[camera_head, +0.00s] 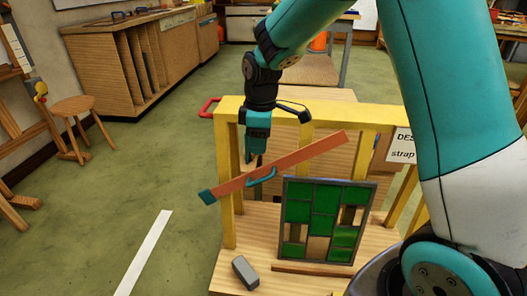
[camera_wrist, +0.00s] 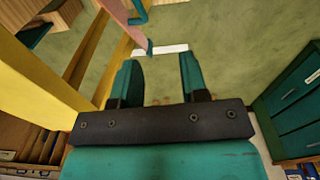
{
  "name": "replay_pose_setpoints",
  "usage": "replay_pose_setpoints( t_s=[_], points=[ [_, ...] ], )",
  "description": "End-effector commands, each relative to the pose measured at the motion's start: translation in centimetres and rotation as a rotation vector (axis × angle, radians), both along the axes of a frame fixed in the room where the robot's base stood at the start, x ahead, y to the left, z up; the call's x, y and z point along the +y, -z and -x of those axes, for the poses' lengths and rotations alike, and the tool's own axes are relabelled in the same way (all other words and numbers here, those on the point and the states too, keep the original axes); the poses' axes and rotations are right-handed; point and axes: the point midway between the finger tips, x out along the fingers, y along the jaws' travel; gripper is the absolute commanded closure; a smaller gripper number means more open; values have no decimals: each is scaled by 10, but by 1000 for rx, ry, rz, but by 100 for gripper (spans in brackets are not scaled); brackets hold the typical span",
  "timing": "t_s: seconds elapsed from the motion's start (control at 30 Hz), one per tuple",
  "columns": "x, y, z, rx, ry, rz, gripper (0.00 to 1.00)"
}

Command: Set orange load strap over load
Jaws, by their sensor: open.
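The orange load strap (camera_head: 300,157) is a flat bar with a teal end at lower left and a teal handle on its lower edge. It slants up to the right, in front of the yellow frame and above the leaded panel (camera_head: 326,205). The panel has green and clear panes and stands upright on the cart. My gripper (camera_head: 256,162) points down by the strap's left half, open and empty; its tips are partly hidden. In the wrist view the open fingers (camera_wrist: 161,78) have floor between them, and the strap (camera_wrist: 122,18) lies beyond them, apart in the picture.
The cart has a yellow frame (camera_head: 226,185) and a wooden deck (camera_head: 231,277) with a grey block (camera_head: 244,271) on it. A sign (camera_head: 403,146) hangs at right. A stool (camera_head: 73,108) and a cabinet (camera_head: 125,62) stand at left. The green floor between is clear.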

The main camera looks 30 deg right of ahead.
Motion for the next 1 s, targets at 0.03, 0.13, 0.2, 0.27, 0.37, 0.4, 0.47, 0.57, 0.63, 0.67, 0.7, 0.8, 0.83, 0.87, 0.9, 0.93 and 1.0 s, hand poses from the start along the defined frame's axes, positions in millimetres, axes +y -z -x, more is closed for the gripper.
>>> replay_pose_setpoints(
  t_s=[0.03, 0.13, 0.2, 0.27, 0.37, 0.4, 0.47, 0.57, 0.63, 0.67, 0.7, 0.8, 0.83, 0.87, 0.9, 0.93, 1.0],
  points=[
    [-8, -15, -8, 7, -14, 14, 60],
    [-19, -16, -18, 13, -41, 35, 60],
    [-23, -15, -22, 14, -53, 44, 60],
    [-26, -12, -24, 17, -58, 48, 60],
    [-26, -3, -25, 18, -61, 50, 60],
    [-26, 3, -25, 18, -61, 50, 60],
    [-26, 13, -24, 20, -61, 49, 60],
    [-26, 34, -24, 21, -60, 49, 60],
    [-26, 51, -24, 21, -60, 49, 60],
    [-27, 58, -25, 19, -60, 49, 60],
    [-27, 67, -25, 21, -60, 49, 60],
    [-27, 90, -25, 19, -60, 49, 60],
    [-27, 97, -25, 19, -60, 49, 60],
    [-27, 104, -25, 19, -60, 49, 60],
    [-27, 112, -25, 19, -60, 48, 60],
    [-27, 119, -26, 19, -60, 49, 60],
    [-27, 132, -26, 18, -60, 48, 60]
  ],
)
